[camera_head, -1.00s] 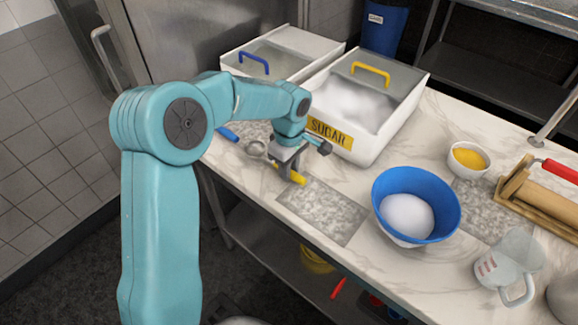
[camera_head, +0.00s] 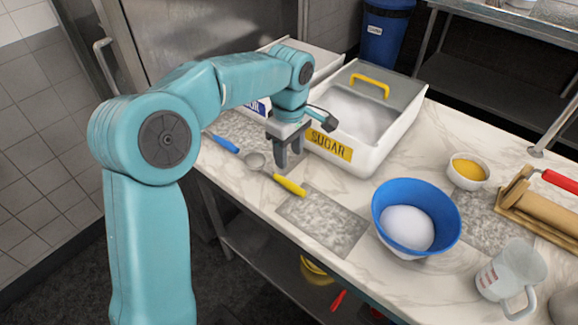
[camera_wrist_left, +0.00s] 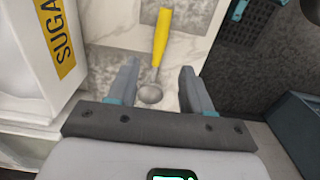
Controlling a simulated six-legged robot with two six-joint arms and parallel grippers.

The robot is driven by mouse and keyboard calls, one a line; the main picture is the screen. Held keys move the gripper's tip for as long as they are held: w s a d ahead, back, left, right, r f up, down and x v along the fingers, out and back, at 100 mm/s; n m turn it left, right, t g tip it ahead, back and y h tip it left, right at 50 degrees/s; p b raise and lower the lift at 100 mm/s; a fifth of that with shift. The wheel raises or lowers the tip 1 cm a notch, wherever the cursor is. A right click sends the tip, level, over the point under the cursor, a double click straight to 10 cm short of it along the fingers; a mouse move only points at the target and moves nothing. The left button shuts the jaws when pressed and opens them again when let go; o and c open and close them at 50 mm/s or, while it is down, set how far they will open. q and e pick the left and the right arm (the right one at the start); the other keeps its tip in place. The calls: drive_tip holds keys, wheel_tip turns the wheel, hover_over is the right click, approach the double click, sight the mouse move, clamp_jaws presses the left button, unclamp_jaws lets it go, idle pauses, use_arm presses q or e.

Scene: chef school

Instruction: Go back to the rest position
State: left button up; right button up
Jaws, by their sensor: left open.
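My left gripper (camera_head: 284,158) is open and empty above the marble counter, just in front of the sugar bin. A scoop with a yellow handle (camera_head: 290,186) and a round metal bowl lies on the counter below and beside the gripper. In the left wrist view the yellow-handled scoop (camera_wrist_left: 161,38) lies below the open fingers (camera_wrist_left: 158,85), with its metal bowl showing between them. My right gripper is in neither view.
The white sugar bin (camera_head: 375,150) stands close behind the gripper. A blue-handled tool (camera_head: 224,144) lies to the left. A blue bowl with white contents (camera_head: 447,205), a small yellow-filled bowl (camera_head: 468,181), a measuring cup (camera_head: 511,270) and a rolling pin (camera_head: 545,204) stand to the right.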

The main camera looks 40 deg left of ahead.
use_arm(q)
wheel_tip(320, 180, up, 2)
drive_tip(key=shift+r, duration=0.1)
idle(0.4)
drive_tip(key=shift+s, duration=0.1)
